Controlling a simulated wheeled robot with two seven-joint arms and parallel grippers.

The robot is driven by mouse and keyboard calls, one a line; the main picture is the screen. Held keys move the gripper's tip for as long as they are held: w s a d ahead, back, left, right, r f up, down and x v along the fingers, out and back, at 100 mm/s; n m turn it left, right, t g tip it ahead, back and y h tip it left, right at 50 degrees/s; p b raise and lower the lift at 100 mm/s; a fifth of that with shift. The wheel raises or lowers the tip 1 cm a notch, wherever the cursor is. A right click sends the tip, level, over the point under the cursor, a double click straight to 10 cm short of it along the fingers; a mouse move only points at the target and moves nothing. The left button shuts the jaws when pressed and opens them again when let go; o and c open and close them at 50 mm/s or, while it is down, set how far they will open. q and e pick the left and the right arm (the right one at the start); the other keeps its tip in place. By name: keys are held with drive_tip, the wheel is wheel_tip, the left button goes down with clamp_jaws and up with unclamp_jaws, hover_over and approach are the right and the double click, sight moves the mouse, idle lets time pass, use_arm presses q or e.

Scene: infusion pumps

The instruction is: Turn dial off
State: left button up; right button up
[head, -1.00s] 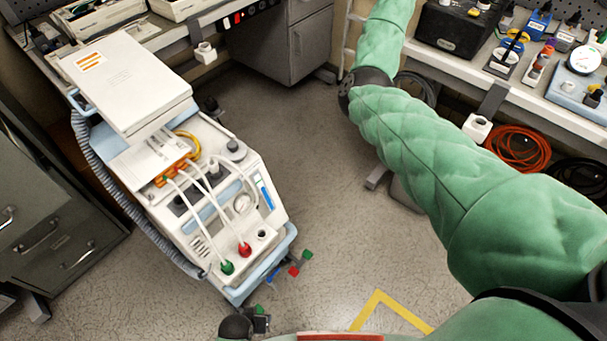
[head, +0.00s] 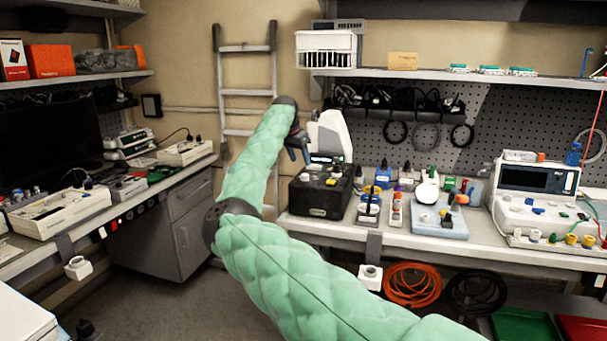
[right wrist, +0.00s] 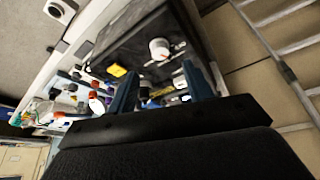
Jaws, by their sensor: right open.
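A black box (head: 322,192) with small knobs on its top stands at the left end of the right bench in the head view. The right wrist view shows the box (right wrist: 125,38) tilted, with a round white dial (right wrist: 159,48) and a yellow label on it. My right gripper (head: 298,146) is above the box's back left part, in front of a white device. In the right wrist view its two blue fingers (right wrist: 160,85) are apart, with no object held between them; the white dial appears beyond them. I cannot tell the dial's setting. My left gripper is not in view.
Small bottles, tools and a blue-based device (head: 440,220) crowd the bench right of the box. A white monitor (head: 538,190) stands farther right. A ladder (head: 248,92) leans against the back wall. Orange coiled cable (head: 412,285) hangs below the bench edge.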

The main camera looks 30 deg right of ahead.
sight(305, 175)
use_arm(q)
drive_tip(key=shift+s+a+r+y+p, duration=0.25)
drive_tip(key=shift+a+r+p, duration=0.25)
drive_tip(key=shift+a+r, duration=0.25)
use_arm(e)
drive_tip(key=shift+x, duration=3.6)
drive_tip(key=c, duration=1)
drive_tip(key=shift+o, duration=0.2)
drive_tip(key=shift+r, duration=0.1)
